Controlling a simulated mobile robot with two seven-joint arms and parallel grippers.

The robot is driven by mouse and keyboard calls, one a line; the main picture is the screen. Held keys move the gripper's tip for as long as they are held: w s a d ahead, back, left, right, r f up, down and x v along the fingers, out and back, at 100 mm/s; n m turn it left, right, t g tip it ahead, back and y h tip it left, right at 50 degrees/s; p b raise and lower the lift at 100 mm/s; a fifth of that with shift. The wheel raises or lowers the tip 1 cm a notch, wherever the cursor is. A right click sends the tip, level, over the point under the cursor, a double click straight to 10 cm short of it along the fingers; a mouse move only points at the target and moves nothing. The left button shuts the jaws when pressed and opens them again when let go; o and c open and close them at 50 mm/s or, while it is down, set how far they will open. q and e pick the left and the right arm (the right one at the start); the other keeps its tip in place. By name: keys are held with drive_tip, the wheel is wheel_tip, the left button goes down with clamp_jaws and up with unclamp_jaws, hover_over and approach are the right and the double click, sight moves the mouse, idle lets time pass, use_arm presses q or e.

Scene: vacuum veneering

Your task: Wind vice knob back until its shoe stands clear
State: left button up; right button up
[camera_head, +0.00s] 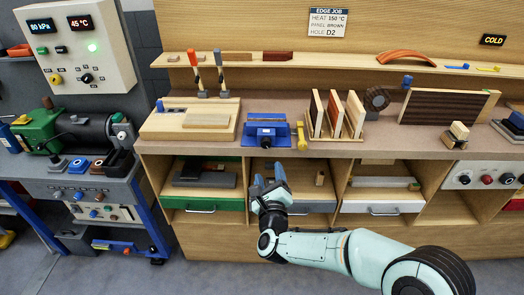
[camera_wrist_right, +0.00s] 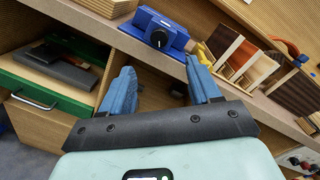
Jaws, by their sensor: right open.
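The blue vice (camera_head: 266,132) sits at the front edge of the bench, left of the middle. Its dark round knob (camera_head: 266,142) faces me at the front. In the right wrist view the vice (camera_wrist_right: 150,27) and its knob (camera_wrist_right: 159,38) show above and beyond the fingers. My right gripper (camera_head: 268,172) is below the bench edge, in front of the open shelf, under the vice and apart from it. Its blue fingers (camera_wrist_right: 160,75) are spread with nothing between them. How far the shoe stands out cannot be told. My left gripper is out of view.
A yellow tool (camera_head: 301,135) stands right beside the vice. Upright panels in a rack (camera_head: 338,115) are further right, and a wooden board (camera_head: 190,120) lies to the left. The bench edge (camera_head: 330,150) overhangs shelves and drawers, including a green-fronted drawer (camera_head: 200,204).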

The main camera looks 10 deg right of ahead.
sight(266, 145)
drive_tip(key=w, duration=0.4)
drive_tip(key=w+d, duration=0.1)
drive_tip(key=w, duration=0.3)
drive_tip(key=w+d+p, duration=0.1)
drive_tip(key=w, duration=0.3)
drive_tip(key=shift+w+d+f, duration=0.15)
drive_tip(key=shift+d, duration=0.1)
drive_tip(key=c, duration=1)
